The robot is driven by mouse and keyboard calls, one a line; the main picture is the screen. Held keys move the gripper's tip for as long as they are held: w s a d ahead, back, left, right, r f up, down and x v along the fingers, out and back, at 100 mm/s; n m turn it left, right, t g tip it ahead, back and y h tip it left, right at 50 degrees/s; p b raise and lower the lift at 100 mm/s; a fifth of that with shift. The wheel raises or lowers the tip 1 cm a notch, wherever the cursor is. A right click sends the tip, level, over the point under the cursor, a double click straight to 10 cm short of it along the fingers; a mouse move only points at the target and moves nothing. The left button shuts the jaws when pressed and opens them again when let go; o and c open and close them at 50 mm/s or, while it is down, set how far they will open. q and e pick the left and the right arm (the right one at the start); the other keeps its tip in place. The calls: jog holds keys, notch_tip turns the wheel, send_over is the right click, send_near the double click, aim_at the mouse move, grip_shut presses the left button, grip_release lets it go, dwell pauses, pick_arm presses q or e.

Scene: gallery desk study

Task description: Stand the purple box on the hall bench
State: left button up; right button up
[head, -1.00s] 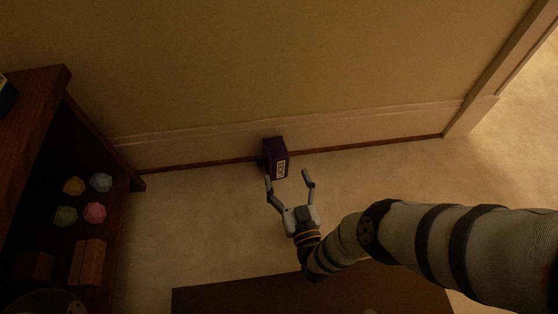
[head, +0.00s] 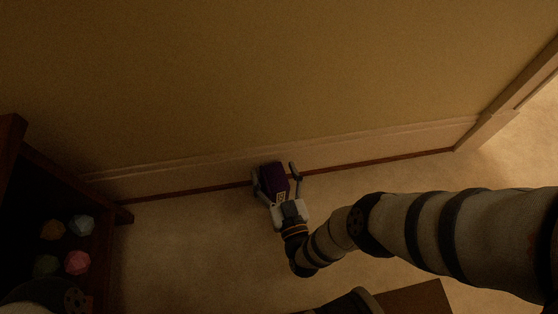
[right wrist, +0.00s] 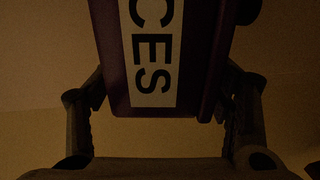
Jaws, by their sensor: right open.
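The purple box (head: 273,177) stands on the floor against the wall's base in the head view. It has a white label with dark letters, partly readable as "CES" in the right wrist view, where the box (right wrist: 205,60) fills the upper middle. My right gripper (head: 275,173) is open, with one finger on each side of the box. In the right wrist view a gap shows between the fingers (right wrist: 162,105) and the box's lower end. My left gripper is not in view. I cannot tell whether the brown flat surface (head: 420,298) at the bottom is the hall bench.
A dark wooden shelf unit (head: 55,180) stands at the left, holding several faceted coloured pieces, one of them pink (head: 77,262). The wall and its skirting run close behind the box. Carpet (head: 180,250) is clear between shelf and gripper. A door frame (head: 485,130) is at the right.

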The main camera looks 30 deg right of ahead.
jog(key=shift+s, duration=0.1)
jog(key=shift+c, duration=0.3)
jog(key=shift+s, duration=0.1)
grip_shut()
jog(key=shift+r, duration=0.15)
